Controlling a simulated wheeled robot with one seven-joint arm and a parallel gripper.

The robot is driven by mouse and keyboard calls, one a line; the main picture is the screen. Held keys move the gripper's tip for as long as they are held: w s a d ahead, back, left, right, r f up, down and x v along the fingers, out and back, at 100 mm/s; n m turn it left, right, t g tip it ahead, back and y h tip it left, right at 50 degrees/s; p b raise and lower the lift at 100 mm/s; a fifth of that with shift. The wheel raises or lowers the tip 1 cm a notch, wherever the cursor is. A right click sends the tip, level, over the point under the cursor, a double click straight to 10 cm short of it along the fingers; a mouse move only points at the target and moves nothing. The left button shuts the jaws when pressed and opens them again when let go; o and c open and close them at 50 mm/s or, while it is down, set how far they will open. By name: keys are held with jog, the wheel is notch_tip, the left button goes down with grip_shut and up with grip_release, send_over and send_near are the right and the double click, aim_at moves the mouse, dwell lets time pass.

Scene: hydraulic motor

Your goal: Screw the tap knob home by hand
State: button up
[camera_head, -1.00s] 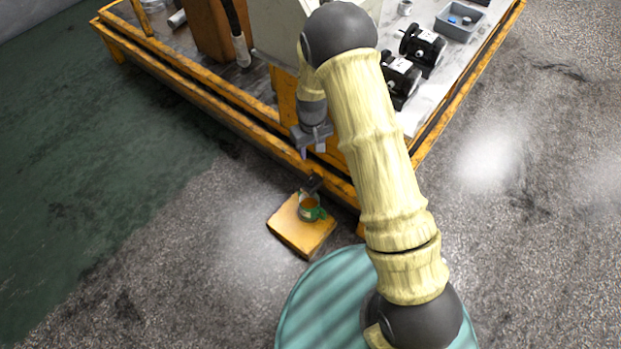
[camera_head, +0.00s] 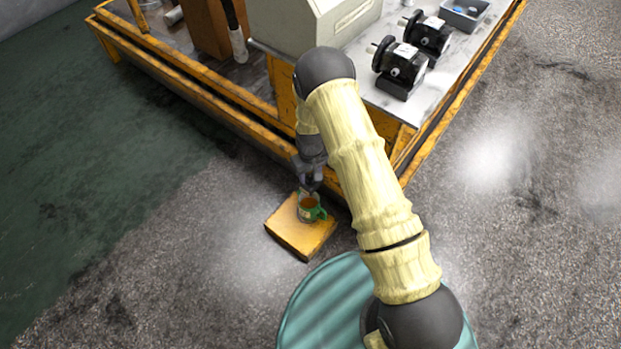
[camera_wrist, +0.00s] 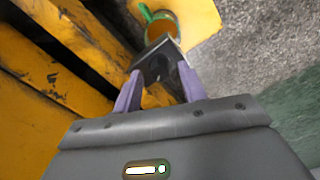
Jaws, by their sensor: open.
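The tap knob (camera_wrist: 158,66), a dark blocky piece with a round darker middle, shows in the wrist view between or just beyond my fingertips. I cannot tell knob from tap body clearly. My gripper (camera_wrist: 160,71) is open, with one purple finger on each side of it and no clear contact. In the head view my gripper (camera_head: 311,185) points down at the tap and hides it. A green mug (camera_head: 309,212) with orange-brown contents stands just below; it also shows in the wrist view (camera_wrist: 160,30).
The mug stands on a yellow block (camera_head: 288,232) on the floor. The yellow frame of the bench (camera_head: 250,122) runs close beside my gripper. Black motors (camera_head: 400,66) and a grey bin (camera_head: 464,14) are on the bench top. The floor at left is clear.

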jog(key=shift+w+f, duration=0.1)
jog(key=shift+f, duration=0.65)
jog(key=shift+r, duration=0.1)
jog(key=shift+d, duration=0.15)
grip_shut()
